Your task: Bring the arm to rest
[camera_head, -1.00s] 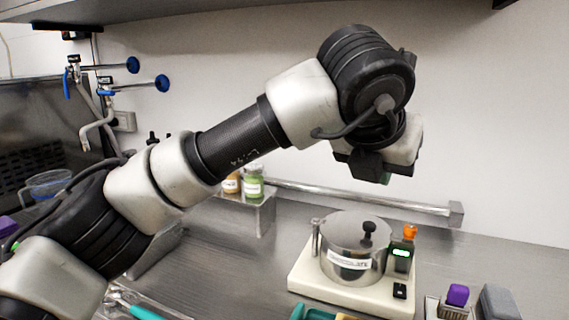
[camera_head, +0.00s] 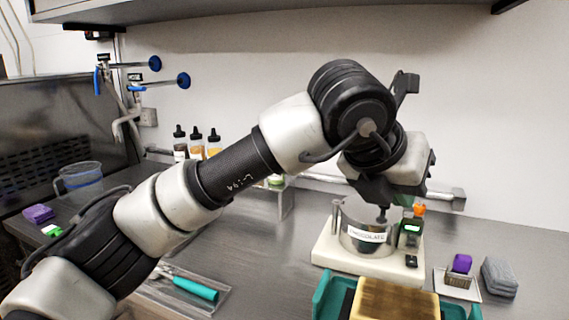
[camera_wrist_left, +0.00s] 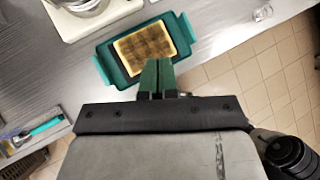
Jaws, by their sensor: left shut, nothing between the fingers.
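My left arm comes in from the left in the head view and reaches across the counter. My left gripper (camera_head: 402,197) hangs at its end, in front of the batch freezer and partly hiding its lid; its fingers barely show there. In the left wrist view the green fingers of my left gripper (camera_wrist_left: 156,74) are together with nothing between them. They overlap the near edge of a green tray (camera_wrist_left: 109,67) in that picture. My right gripper is in neither view.
The freezer (camera_head: 366,236) is labelled chocolate. The tray (camera_head: 328,298) holds a yellowish-brown slab (camera_head: 394,301). A teal-handled tool (camera_head: 196,289) lies left; a clear jug (camera_head: 82,183) stands behind.

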